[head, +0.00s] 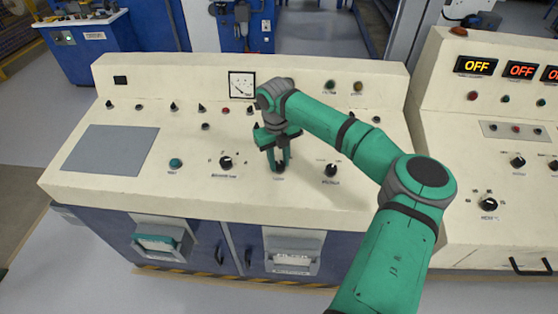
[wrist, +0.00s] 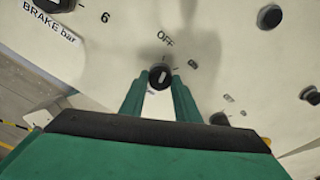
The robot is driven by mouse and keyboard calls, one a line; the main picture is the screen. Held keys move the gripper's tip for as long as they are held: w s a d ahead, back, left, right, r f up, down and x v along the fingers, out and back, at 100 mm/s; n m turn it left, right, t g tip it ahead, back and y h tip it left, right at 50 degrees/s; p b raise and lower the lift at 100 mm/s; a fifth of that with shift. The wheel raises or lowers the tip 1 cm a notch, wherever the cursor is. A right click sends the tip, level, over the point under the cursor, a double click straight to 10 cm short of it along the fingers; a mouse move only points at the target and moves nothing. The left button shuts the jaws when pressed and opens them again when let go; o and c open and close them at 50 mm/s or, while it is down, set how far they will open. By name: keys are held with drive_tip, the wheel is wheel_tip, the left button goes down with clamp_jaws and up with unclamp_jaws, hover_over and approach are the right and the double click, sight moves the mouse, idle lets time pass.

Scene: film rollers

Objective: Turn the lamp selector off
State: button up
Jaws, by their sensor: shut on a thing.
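My gripper (head: 278,161) reaches down to the cream console and is shut on a small black selector knob (head: 278,169) in the middle of its front panel. In the wrist view the green fingers of my gripper (wrist: 158,84) stand on either side of the knob (wrist: 160,75). A printed OFF mark (wrist: 166,42) is just beyond the knob. A light mark shows on the knob's top, but I cannot tell for certain which way it points. The label below the knob in the head view is too small to read.
Black rotary knobs sit left (head: 226,162) and right (head: 331,170) of my gripper, with a teal button (head: 176,163) farther left. Small toggles and a gauge (head: 242,85) are behind. A second console (head: 480,130) with OFF displays stands at right.

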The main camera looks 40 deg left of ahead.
sight(277, 165)
drive_tip(key=shift+n, duration=1)
drive_tip(key=o, duration=1)
drive_tip(key=shift+o, duration=0.2)
drive_tip(key=shift+r, duration=0.1)
wheel_tip(277, 165, up, 11)
drive_tip(key=shift+s+a, duration=0.2)
drive_tip(key=shift+s, duration=0.15)
drive_tip(key=shift+f, duration=0.2)
